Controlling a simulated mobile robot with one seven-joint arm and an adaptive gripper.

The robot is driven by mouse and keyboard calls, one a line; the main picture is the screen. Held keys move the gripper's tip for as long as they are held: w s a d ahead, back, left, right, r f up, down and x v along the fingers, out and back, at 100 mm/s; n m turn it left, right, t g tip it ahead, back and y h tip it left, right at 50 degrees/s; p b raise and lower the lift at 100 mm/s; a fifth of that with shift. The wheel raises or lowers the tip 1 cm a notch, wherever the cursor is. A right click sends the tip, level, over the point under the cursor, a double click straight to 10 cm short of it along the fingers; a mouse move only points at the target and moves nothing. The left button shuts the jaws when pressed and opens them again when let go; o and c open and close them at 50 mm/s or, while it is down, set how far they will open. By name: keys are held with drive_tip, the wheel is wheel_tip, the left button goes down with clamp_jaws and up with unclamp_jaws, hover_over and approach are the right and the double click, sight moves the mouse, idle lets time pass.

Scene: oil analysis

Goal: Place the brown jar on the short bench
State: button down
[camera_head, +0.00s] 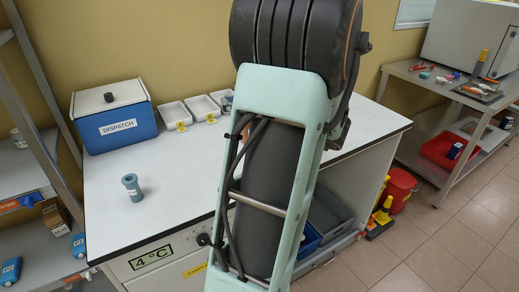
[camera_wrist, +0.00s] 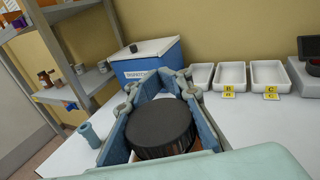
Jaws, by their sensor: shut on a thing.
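In the wrist view my gripper (camera_wrist: 163,90) is shut on a jar (camera_wrist: 161,126). Its wide black lid faces the camera, and a little brown shows below the lid; the rest of the body is hidden. The jar is held between the two blue fingers, with a white-topped bench (camera_wrist: 265,130) behind and below it. In the head view the same bench (camera_head: 170,178) spreads in front of me, with a "4 °C" label on its front. My arm covers its right part there, and neither the gripper nor the jar shows. I cannot tell whether the jar touches the bench.
A blue DISPATCH box (camera_head: 116,117) stands at the bench's back left, with white trays (camera_head: 174,114) beside it. A small blue-grey cylinder (camera_head: 132,187) stands near the left edge. Shelving (camera_head: 22,160) is at left; another bench (camera_head: 440,84) is at right. The bench's middle front is clear.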

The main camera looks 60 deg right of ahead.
drive_tip(key=shift+w+a+f+b, duration=0.55)
drive_tip(key=shift+w+a+f, duration=0.65)
drive_tip(key=shift+w+f, duration=0.75)
drive_tip(key=shift+w+a+f+b, duration=0.55)
drive_tip(key=shift+w+a+f, duration=0.7)
drive_tip(key=shift+w+f, duration=0.7)
drive_tip(key=shift+w+a+f+b, duration=0.55)
drive_tip(key=shift+w+a+f, duration=0.85)
drive_tip(key=shift+f, duration=0.95)
drive_tip(key=shift+w+d+f, duration=0.15)
drive_tip(key=shift+d, duration=0.05)
drive_tip(key=c, duration=1.7)
unclamp_jaws()
drive_tip(key=shift+c, duration=0.2)
